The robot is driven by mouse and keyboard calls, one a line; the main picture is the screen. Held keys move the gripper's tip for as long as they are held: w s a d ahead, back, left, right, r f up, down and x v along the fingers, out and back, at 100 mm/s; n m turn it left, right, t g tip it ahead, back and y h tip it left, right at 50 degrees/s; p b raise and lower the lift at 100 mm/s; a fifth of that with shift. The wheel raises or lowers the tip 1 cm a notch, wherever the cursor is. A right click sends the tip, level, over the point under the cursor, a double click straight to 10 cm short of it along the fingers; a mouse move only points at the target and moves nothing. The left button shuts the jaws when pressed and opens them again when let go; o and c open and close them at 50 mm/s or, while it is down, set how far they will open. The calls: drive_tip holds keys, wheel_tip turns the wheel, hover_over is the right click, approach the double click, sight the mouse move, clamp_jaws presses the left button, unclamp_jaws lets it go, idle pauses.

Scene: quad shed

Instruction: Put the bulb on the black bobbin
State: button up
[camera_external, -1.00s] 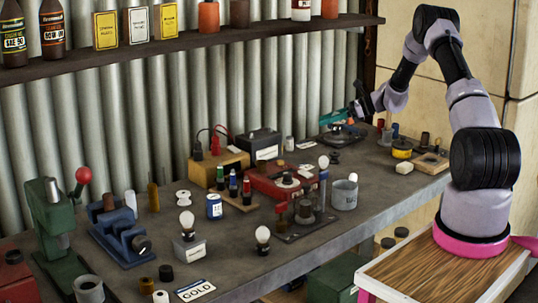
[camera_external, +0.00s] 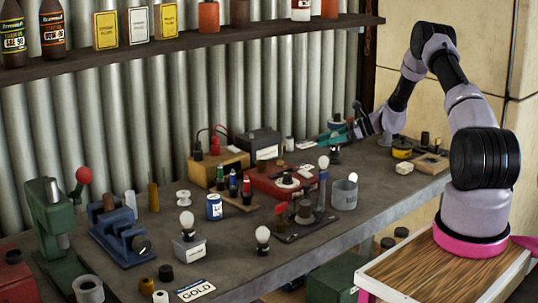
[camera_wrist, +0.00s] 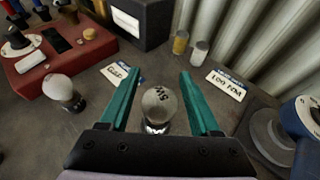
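My gripper (camera_wrist: 160,98), with teal fingers, is open. It also shows low over the back right of the bench in the outside view (camera_external: 333,137). A clear round bulb (camera_wrist: 158,103) with a metal base and dark marks on its glass appears between the fingers, with a gap on each side. I cannot tell how deep the fingers are around it.
Another bulb (camera_wrist: 62,90) stands left of my gripper. White labels (camera_wrist: 122,76) and two small jars (camera_wrist: 190,45) are ahead. A black box (camera_wrist: 135,22) stands behind. A grey round piece (camera_wrist: 268,132) and a blue spool-like item (camera_wrist: 303,115) are close at the right.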

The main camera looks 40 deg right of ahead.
drive_tip(key=shift+r, duration=0.1)
drive_tip(key=shift+s+d+r, duration=0.1)
drive_tip(key=shift+d+r, duration=0.05)
drive_tip(key=v, duration=1.1)
drive_tip(key=s+a+r+n+g+h, duration=0.1)
drive_tip(key=s+a+r+n+g, duration=0.35)
drive_tip(key=a+r, duration=0.7)
drive_tip(key=s+a+r+n+g+h, duration=0.1)
drive_tip(key=s+a+r+n, duration=0.5)
drive_tip(key=a+r, duration=0.6)
drive_tip(key=s+a+r+n+h, duration=0.1)
drive_tip(key=s+a+n, duration=0.3)
drive_tip(key=s, duration=0.4)
drive_tip(key=s+a+r+n+t+h, duration=0.1)
drive_tip(key=s+a+r+n+h, duration=0.1)
drive_tip(key=s, duration=0.6)
drive_tip(key=s+a+r+n+t+h, duration=0.1)
drive_tip(key=s+a+r+n, duration=0.2)
drive_tip(key=s+a+n, duration=0.3)
drive_tip(key=shift+s+a+r+n+h, duration=0.4)
drive_tip(key=shift+s+n, duration=0.35)
drive_tip(key=shift+s, duration=0.4)
